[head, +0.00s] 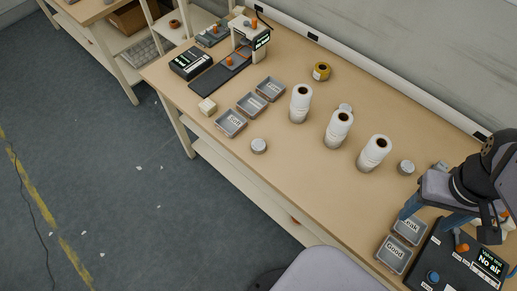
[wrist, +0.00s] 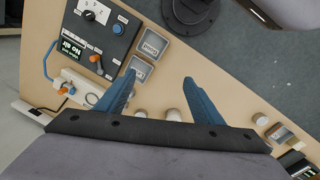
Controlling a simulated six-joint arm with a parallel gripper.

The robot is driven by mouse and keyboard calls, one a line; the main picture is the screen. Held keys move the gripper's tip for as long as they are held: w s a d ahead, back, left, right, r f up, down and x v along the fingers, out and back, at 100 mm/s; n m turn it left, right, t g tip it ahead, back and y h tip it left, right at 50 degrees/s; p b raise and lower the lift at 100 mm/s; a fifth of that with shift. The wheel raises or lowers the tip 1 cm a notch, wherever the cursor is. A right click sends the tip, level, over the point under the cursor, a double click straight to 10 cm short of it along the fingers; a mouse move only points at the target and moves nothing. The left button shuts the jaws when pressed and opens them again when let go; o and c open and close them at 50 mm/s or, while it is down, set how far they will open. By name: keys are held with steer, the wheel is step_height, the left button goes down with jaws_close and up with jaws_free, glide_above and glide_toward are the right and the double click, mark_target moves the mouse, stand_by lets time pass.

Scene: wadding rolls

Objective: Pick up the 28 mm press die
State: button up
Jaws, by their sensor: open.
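My gripper (head: 432,213) is open and empty, above the right end of the bench near the Leak and Good trays. Its two blue fingers stand wide apart in the wrist view (wrist: 162,100). I cannot tell which thing is the 28 mm press die; no size marking is readable. Small grey round pieces stand on the bench: one (head: 258,146) near the front edge, one (head: 406,167) right of the white rolls, and one (head: 345,108) partly hidden behind a roll. Pale round tops, one of them (wrist: 174,115), show between the fingers in the wrist view.
Three white rolls (head: 300,104) (head: 338,130) (head: 374,153) stand mid-bench, with a yellow roll (head: 321,71) behind. Three grey trays (head: 231,124) lie left. The Leak tray (head: 409,229), Good tray (head: 394,254) and black "No air" box (head: 460,262) are at right. The front middle is clear.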

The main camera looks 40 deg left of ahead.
steer(key=w+a+f+n+t+h+b, duration=0.1)
steer(key=w+a+n+t+b, duration=0.1)
steer(key=w+a+n+b, duration=0.45)
steer(key=w+a+f+n+t+h+b, duration=0.1)
steer(key=a+n+t+b, duration=0.1)
steer(key=a+n+b, duration=0.5)
steer(key=w+a+n+t+h+b, duration=0.15)
steer(key=w+a+n, duration=0.3)
steer(key=a, duration=0.55)
steer(key=s+a+n+t+y+b, duration=0.1)
steer(key=s+a+n+t+b, duration=0.2)
steer(key=a, duration=0.4)
steer(key=s+a+n+t+y+b, duration=0.1)
steer(key=s+a+n+t+b, duration=0.2)
steer(key=a, duration=0.4)
steer(key=s+a+r+n+t+y+b, duration=0.1)
steer(key=s+a+n+t+y+b, duration=0.15)
steer(key=s+a+n+b, duration=0.7)
steer(key=m+p, duration=0.2)
steer(key=p, duration=0.1)
glide_toward(258, 145)
steer(key=x, duration=0.3)
steer(key=shift+d, duration=0.1)
steer(key=shift+x, duration=3.65)
